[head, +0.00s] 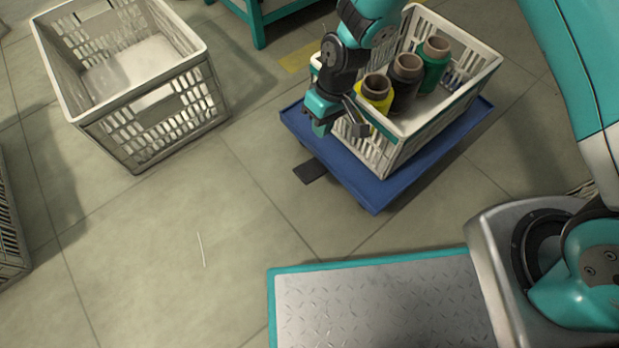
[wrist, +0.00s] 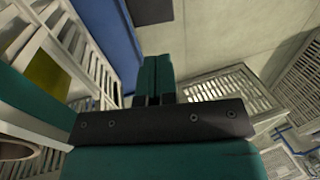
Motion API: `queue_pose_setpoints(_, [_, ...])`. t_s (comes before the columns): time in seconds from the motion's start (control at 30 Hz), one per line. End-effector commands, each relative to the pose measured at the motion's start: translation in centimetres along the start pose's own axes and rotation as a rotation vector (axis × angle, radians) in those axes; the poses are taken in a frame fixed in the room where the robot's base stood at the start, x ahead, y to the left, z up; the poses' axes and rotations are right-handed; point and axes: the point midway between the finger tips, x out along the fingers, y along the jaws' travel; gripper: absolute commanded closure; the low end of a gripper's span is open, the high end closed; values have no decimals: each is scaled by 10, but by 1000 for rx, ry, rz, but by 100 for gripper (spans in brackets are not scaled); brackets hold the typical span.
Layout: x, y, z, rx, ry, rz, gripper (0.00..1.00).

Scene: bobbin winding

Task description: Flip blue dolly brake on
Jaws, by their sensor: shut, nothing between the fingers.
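The blue dolly (head: 375,190) stands on the floor with a crate on it; its blue edge also shows in the wrist view (wrist: 118,45). A dark flat brake pedal (head: 310,172) sticks out from the dolly's left side, low over the floor. It also shows as a dark patch at the top of the wrist view (wrist: 151,10). I cannot tell from its tilt whether it is on or off. My gripper (head: 320,130) is above the dolly's left edge, beside the crate, apart from the pedal. In the wrist view its fingers (wrist: 154,75) are shut together and empty.
The white crate (head: 398,150) on the dolly holds yellow, black and green bobbins. Another white crate (head: 150,125) stands on the floor at the upper left. A teal-framed stand (head: 258,25) is at the top. The floor (head: 200,230) left of the dolly is mostly clear.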

Motion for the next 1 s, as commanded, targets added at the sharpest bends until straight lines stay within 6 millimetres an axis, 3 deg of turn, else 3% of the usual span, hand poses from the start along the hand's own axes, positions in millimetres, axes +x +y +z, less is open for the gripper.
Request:
queue_pose_setpoints(0.07, [11, 2, -1, -1, 0, 2, 100])
queue_pose_setpoints(0.4, [10, 2, 0, -1, -2, 2, 100])
queue_pose_setpoints(0.53, [19, 3, 0, -1, -3, 2, 100])
queue_pose_setpoints(1.0, [116, 4, 0, -2, -3, 2, 100])
